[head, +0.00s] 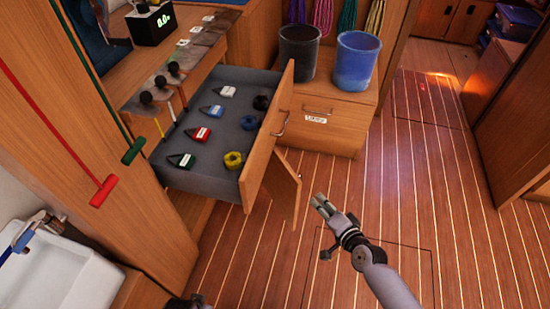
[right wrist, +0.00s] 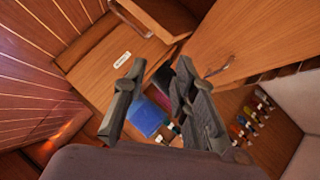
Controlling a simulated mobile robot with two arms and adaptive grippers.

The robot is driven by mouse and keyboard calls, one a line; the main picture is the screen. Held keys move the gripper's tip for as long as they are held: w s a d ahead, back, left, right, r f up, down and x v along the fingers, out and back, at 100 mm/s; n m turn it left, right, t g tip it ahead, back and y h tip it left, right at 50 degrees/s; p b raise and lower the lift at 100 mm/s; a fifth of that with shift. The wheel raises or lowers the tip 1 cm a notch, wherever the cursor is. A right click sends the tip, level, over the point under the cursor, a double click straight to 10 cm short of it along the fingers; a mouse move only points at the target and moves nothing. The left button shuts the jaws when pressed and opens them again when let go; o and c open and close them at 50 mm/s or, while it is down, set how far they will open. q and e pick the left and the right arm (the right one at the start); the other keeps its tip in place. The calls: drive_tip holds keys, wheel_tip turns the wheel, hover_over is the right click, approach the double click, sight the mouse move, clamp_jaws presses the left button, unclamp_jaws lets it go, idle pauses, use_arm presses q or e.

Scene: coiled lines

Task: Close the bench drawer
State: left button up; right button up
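The bench drawer (head: 208,180) is pulled out from the wooden bench in the head view. Its wooden front (head: 264,146) faces right and carries a metal handle (head: 281,124). My right gripper (head: 321,203) is to the lower right of the drawer front, apart from it, over the floor. In the right wrist view its two fingers (right wrist: 158,95) are spread with nothing between them. A wooden panel with a handle (right wrist: 221,68), apparently the drawer front, shows beyond them. Part of my left gripper (head: 187,302) shows at the bottom edge; its fingers are not clear.
A low locker (head: 345,133) bears a grey bucket (head: 299,55) and a blue bucket (head: 356,62). The striped floor (head: 430,190) to the right is clear.

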drive_tip(key=w+a+r+m+t+y+b, duration=0.1)
drive_tip(key=r, duration=0.3)
drive_tip(key=w+a+r+m+t+y+b, duration=0.1)
drive_tip(key=a+r, duration=0.1)
drive_tip(key=r, duration=0.3)
drive_tip(key=w+a+r+m+t+y+b, duration=0.1)
drive_tip(key=a+r, duration=0.1)
drive_tip(key=r, duration=0.3)
drive_tip(key=shift+a+r+y, duration=0.1)
drive_tip(key=shift+a+y, duration=0.05)
drive_tip(key=shift+y, duration=0.15)
clamp_jaws()
approach(266, 132)
drive_tip(key=w+d, duration=0.2)
use_arm(q)
drive_tip(key=r, duration=0.1)
drive_tip(key=w+r, duration=0.1)
drive_tip(key=r, duration=0.1)
drive_tip(key=w+r, duration=0.1)
drive_tip(key=r, duration=0.1)
drive_tip(key=shift+w+d, duration=0.1)
drive_tip(key=shift+w, duration=0.05)
use_arm(e)
drive_tip(key=a, duration=0.1)
drive_tip(key=w+a, duration=0.1)
drive_tip(key=a, duration=0.2)
drive_tip(key=shift+w+a+r, duration=0.15)
drive_tip(key=shift+w+a, duration=0.05)
drive_tip(key=shift+w, duration=0.2)
